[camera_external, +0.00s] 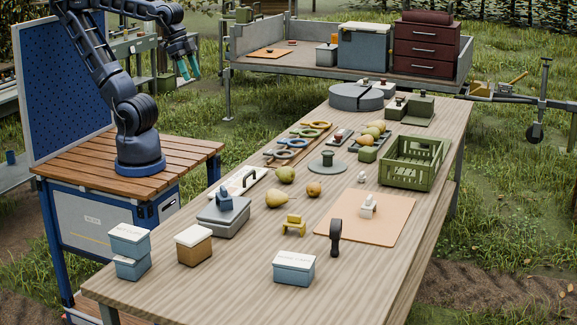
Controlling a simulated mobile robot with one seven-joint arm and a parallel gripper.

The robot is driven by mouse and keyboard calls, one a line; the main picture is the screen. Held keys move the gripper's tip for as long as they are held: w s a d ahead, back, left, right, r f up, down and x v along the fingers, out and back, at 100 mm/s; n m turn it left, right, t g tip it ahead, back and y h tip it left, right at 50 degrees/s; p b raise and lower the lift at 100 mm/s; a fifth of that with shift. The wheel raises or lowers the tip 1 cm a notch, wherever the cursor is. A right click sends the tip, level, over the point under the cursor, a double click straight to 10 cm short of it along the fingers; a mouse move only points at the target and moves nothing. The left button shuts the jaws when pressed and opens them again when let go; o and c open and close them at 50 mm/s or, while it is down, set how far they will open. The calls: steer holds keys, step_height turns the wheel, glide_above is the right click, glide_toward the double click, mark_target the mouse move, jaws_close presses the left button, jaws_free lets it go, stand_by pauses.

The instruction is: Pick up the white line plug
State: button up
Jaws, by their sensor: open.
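My gripper (189,68) is at the upper left, raised and away from the long table, with its teal fingers apart and nothing between them. A small white plug-like piece with a knob on top (368,207) stands on the orange mat at the right of the table. A smaller white piece (362,177) sits on bare wood just behind the mat. Which of these is the white line plug I cannot tell from their looks. Both are uncovered and far from my gripper.
The long wooden table (220,290) also holds a green crate (408,178), an orange mat (395,232), pears (277,199), a yellow piece (293,225), a dark upright tool (336,237) and lidded boxes (294,268). A trailer (300,62) with drawers stands behind.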

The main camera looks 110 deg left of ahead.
steer(key=w+a+r+n, duration=0.2)
steer(key=w, duration=0.6)
steer(key=n+g+h, duration=0.2)
steer(key=n+g, duration=0.3)
steer(key=n, duration=1)
glide_above(362, 172)
steer(key=a, duration=0.1)
step_height(362, 172, down, 32)
steer(key=shift+s+a+f, duration=0.2)
steer(key=shift+a+f, duration=0.05)
steer(key=shift+f, duration=0.35)
steer(key=f, duration=0.5)
steer(key=shift+d, duration=0.4)
steer(key=shift+w+d+f, duration=0.1)
steer(key=shift+d+f, duration=0.1)
steer(key=shift+f, duration=1.1)
steer(key=shift+w+d+f, duration=0.1)
steer(key=shift+d+f, duration=0.05)
steer(key=shift+f, duration=1.15)
steer(key=c, duration=0.9)
